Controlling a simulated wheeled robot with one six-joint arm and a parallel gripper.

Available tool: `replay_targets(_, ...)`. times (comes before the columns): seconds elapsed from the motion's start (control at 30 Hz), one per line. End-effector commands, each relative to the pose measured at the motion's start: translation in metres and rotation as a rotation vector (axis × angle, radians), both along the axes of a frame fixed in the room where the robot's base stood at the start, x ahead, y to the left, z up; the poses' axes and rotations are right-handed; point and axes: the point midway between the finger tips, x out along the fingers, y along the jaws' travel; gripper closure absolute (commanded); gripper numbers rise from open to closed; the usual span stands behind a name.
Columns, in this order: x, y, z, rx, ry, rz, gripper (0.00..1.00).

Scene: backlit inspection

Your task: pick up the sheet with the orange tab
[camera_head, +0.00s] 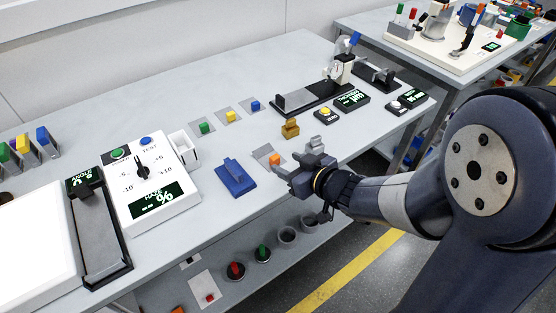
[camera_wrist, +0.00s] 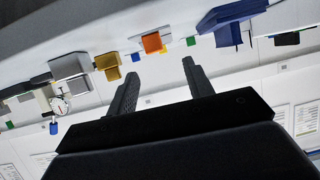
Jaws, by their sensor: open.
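The sheet with the orange tab is a small, pale grey piece (camera_head: 263,150) lying on the bench, with its orange tab (camera_head: 275,160) raised at the near side. The orange tab also shows in the wrist view (camera_wrist: 152,42), beyond the gap between my fingertips. My gripper (camera_head: 283,180) is open and empty, just in front of the sheet on its near right side. In the wrist view my two fingers (camera_wrist: 160,70) stand apart with nothing between them. The sheet's near edge is partly hard to make out beside my gripper.
A blue block stand (camera_head: 235,178) lies left of the sheet. A brass block (camera_head: 290,128) and a grey block (camera_head: 317,144) stand behind and right. Sheets with green (camera_head: 204,127), yellow (camera_head: 230,117) and blue (camera_head: 255,105) tabs lie farther back. The bench's front edge is near.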

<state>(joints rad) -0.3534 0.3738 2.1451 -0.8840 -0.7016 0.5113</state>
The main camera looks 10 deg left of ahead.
Motion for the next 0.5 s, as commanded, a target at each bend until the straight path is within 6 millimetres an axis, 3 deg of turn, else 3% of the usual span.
replay_targets(0.5, 0.032, 0.035, -0.025, -0.003, 0.002, -0.001, 0.51)
